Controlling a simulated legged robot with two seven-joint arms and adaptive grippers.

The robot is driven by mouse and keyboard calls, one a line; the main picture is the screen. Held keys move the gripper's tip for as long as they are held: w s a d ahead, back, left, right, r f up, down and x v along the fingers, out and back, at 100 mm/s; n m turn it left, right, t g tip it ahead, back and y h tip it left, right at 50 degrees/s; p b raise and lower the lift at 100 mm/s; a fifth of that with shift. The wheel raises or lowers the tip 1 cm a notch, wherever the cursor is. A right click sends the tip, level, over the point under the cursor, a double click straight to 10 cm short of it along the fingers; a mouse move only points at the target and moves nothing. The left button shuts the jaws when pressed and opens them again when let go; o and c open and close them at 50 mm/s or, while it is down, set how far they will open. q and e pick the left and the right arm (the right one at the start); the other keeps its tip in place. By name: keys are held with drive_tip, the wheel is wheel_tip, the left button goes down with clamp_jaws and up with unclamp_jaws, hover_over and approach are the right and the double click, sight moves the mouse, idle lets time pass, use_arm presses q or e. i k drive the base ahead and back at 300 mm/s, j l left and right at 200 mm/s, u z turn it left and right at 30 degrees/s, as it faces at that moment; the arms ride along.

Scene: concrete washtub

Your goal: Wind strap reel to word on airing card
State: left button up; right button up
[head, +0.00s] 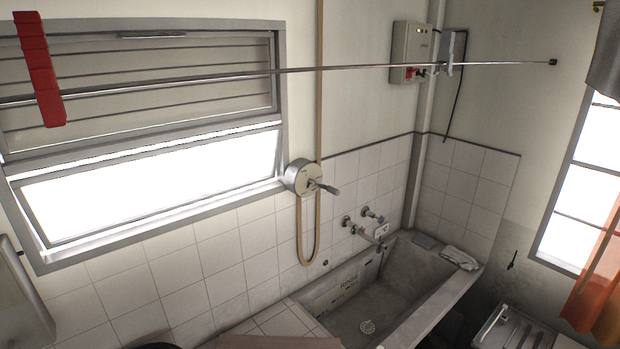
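The strap reel (301,178) is a round silver-grey housing on the wall, just right of the window. Its crank handle (325,188) sticks out to the right. A tan strap (319,80) runs straight up from the reel, and a loop of it (301,235) hangs below along the tiles. The slatted shutter (140,75) covers the upper part of the window, with a bright gap under it. I cannot pick out the airing card for certain; marks on the tub's inner wall (348,284) are too small to read. Neither gripper is in view.
A thin rod (340,68) crosses the view above the reel, with a red cloth (40,70) at its left. A concrete washtub (440,305) with taps (362,228) stands below right. A wall box (412,50) is at the top. An orange curtain (603,280) hangs at right.

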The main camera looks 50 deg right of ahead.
sight(336, 192)
drive_tip(key=l+z, duration=0.1)
drive_tip(key=z, duration=1.65)
